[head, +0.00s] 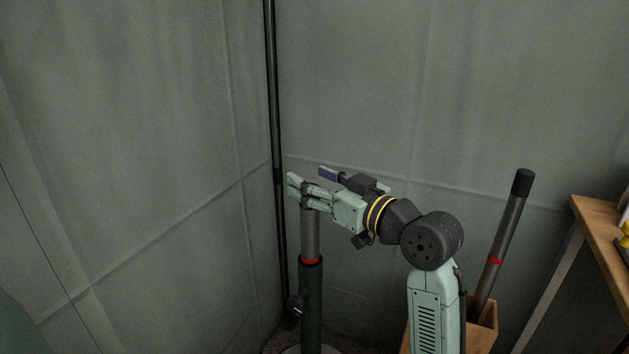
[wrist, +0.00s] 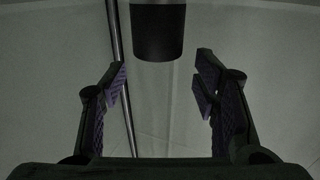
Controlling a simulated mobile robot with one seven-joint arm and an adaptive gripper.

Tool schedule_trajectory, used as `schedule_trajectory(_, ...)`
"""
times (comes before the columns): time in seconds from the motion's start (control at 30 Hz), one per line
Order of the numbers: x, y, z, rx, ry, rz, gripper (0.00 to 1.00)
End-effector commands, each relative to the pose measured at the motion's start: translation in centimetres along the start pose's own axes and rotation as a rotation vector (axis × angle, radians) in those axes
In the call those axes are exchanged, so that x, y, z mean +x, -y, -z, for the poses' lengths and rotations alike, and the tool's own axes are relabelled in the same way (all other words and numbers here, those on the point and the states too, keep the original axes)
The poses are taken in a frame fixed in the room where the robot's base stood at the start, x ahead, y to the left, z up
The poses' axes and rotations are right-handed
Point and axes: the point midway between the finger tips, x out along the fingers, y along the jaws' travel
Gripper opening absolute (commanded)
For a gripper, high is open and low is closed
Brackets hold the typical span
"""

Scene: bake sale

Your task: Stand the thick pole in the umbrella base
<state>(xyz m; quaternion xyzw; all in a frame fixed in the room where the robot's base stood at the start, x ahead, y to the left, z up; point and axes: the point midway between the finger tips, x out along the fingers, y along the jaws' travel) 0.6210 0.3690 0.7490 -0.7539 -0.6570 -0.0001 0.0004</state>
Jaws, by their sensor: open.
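A grey pole (head: 310,235) with a red band stands upright in the dark green tube of the umbrella base (head: 312,300). The red band sits right at the tube's mouth. My gripper (head: 311,181) is open at the pole's top, which its fingers hide in the head view. In the wrist view, a dark-capped pole end (wrist: 158,35) lies ahead between the open fingers (wrist: 160,85), with a clear gap on both sides. A second grey pole (head: 508,230), with a black cap and red band, leans in a wooden box. I cannot tell which pole is thicker.
A thin black upright (head: 276,130) stands in the corner of the grey fabric walls, close behind the base. The wooden box (head: 486,332) is right of my arm. A wooden table edge (head: 597,222) is at the far right.

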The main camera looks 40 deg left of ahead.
Motion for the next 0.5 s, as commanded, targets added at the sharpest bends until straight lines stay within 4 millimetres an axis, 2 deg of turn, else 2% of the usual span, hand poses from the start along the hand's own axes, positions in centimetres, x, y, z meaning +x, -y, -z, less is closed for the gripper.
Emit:
schedule_trajectory(0.27, -0.4, -0.1, -0.1, 0.001, 0.002, -0.001, 0.55)
schedule_trajectory(0.37, -1.6, -0.1, -0.1, 0.002, 0.000, -0.003, 0.55)
schedule_trajectory(0.5, -4.5, -0.2, -0.1, 0.002, 0.000, -0.005, 0.55)
